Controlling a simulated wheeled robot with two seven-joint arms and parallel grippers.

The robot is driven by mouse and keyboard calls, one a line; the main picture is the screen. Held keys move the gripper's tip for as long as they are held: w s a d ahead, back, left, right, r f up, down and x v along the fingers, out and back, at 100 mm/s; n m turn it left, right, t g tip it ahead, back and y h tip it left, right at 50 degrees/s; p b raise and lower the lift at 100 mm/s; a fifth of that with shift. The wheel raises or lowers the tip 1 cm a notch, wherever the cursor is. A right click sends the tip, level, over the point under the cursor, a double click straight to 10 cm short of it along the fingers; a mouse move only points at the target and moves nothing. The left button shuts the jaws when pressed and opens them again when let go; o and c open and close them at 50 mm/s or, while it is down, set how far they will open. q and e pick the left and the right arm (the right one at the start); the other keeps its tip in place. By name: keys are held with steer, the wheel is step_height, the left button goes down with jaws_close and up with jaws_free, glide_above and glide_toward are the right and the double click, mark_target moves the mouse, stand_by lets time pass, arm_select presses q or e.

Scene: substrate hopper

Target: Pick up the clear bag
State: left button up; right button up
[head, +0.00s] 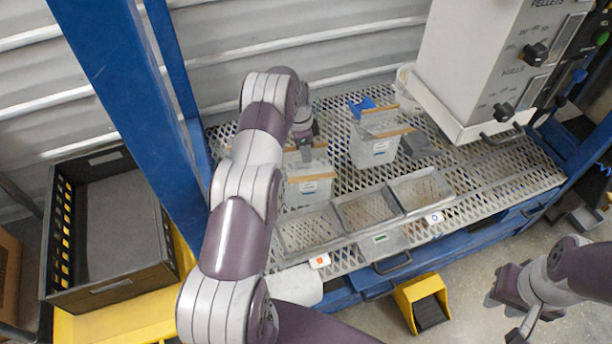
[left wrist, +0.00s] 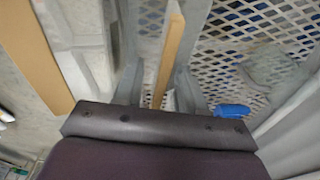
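Pale bags with brown top strips stand on a mesh deck. One bag (head: 310,188) is below my left gripper, and another bag (head: 374,150) stands to its right. I cannot tell for sure which is the clear bag. My left gripper (head: 306,150) is over the first bag's back part, partly hidden by my arm. In the left wrist view its two grey fingers (left wrist: 160,88) are apart, with a brown strip (left wrist: 172,50) between them and gaps visible. A greyish see-through piece (left wrist: 275,70) lies on the mesh to the right. My right gripper (head: 522,326) is low at the right, its fingers unclear.
Shallow open trays (head: 366,212) line the deck's front. A blue item (head: 362,106) is behind the right bag; a blue item also shows in the left wrist view (left wrist: 232,111). A grey hopper (head: 470,60) overhangs at right. A black crate (head: 62,290) and blue post (head: 150,120) are at left.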

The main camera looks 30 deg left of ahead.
arm_select(q)
steer(key=shift+w+f, duration=0.1)
steer(key=shift+f, duration=0.65)
steer(key=shift+d+r, duration=0.1)
jaws_close()
